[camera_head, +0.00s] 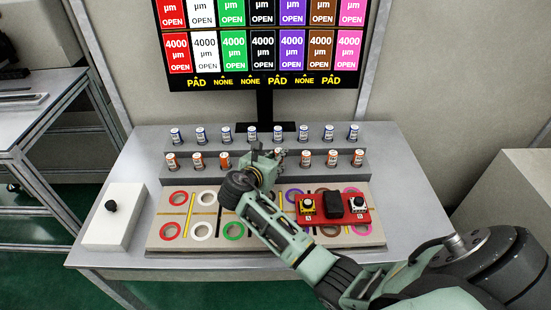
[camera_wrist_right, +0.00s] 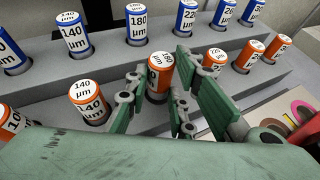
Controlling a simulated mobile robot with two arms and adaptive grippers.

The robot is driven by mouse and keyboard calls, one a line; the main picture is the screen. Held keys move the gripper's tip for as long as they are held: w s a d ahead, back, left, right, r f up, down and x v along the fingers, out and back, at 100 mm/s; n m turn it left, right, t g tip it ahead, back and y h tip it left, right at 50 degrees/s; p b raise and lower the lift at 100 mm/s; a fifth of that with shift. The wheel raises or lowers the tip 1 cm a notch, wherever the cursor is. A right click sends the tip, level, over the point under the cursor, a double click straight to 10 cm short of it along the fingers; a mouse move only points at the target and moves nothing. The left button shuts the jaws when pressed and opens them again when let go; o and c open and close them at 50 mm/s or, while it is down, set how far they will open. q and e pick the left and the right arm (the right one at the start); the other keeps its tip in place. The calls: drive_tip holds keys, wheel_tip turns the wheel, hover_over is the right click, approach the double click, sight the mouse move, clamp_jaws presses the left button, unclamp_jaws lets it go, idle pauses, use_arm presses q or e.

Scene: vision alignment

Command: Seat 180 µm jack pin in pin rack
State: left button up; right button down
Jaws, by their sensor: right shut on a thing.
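The orange jack pin (camera_wrist_right: 160,72) stands between the fingers of my right gripper (camera_wrist_right: 155,96) in the right wrist view. Its label is partly covered; the cap appears to read 180. Its lower end is at a dark hole in the lower step of the pin rack (camera_wrist_right: 222,92); how deep it sits I cannot tell. A blue 180 µm pin (camera_wrist_right: 137,24) stands on the upper step behind it. In the head view my right gripper (camera_head: 268,160) is over the lower step of the rack (camera_head: 385,168) and hides the pin there. My left gripper is not in view.
Orange pins (camera_head: 172,162) and blue pins (camera_head: 200,134) stand in rows on both steps, close beside my gripper. Coloured rings (camera_head: 202,230) lie on a board in front.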

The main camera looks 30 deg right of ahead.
drive_tip(key=shift+f, duration=0.15)
drive_tip(key=shift+f, duration=0.4)
drive_tip(key=c, duration=1.5)
unclamp_jaws()
drive_tip(key=shift+s+f, duration=0.1)
drive_tip(key=shift+f, duration=0.1)
drive_tip(key=shift+c, duration=0.2)
drive_tip(key=shift+f, duration=0.1)
drive_tip(key=shift+r, duration=0.2)
drive_tip(key=v, duration=0.6)
drive_tip(key=r+v, duration=0.1)
drive_tip(key=v, duration=0.5)
drive_tip(key=shift+r, duration=0.25)
